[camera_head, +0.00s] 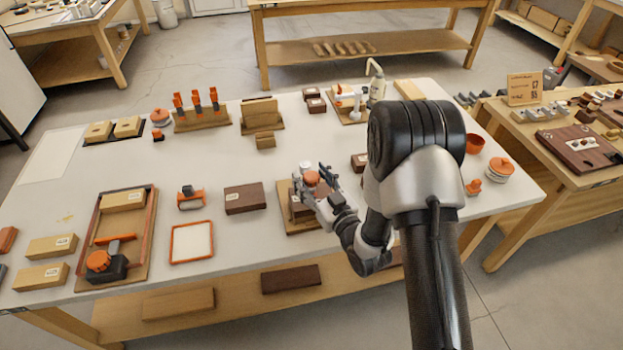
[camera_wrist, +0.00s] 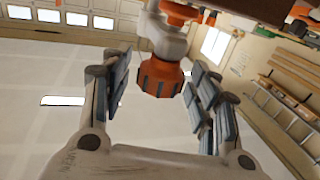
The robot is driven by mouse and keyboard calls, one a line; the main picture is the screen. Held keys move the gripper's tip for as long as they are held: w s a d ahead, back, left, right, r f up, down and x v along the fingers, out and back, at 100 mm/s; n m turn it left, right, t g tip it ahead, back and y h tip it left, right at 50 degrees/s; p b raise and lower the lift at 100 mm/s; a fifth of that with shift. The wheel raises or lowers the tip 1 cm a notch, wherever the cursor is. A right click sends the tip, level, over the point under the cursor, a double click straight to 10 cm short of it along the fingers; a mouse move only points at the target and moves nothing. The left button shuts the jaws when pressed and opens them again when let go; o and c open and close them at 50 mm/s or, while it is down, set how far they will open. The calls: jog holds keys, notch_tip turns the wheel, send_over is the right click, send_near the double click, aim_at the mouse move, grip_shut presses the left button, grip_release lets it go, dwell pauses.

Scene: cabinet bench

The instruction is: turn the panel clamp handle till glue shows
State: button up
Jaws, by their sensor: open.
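An orange ribbed handle (camera_wrist: 160,75) on a grey clamp body (camera_wrist: 165,38) sits between the spread fingers of my gripper (camera_wrist: 160,88) in the wrist view. The gripper is open, with a visible gap between each finger and the handle. In the head view my gripper (camera_head: 318,180) is at the clamp on a wooden base (camera_head: 285,222). The orange handle (camera_head: 311,178) shows there, and dark brown panels (camera_head: 299,208) lie below, partly hidden by my arm. I cannot make out any glue at the panel joint.
Left of the clamp are a dark brown block (camera_head: 244,198), an orange-framed white pad (camera_head: 191,242) and a wooden tray (camera_head: 150,225). White bench top is clear around the middle left.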

jog(key=shift+w+a, duration=0.15)
jog(key=shift+w, duration=0.1)
jog(key=shift+c, duration=0.5)
jog(key=c, duration=1)
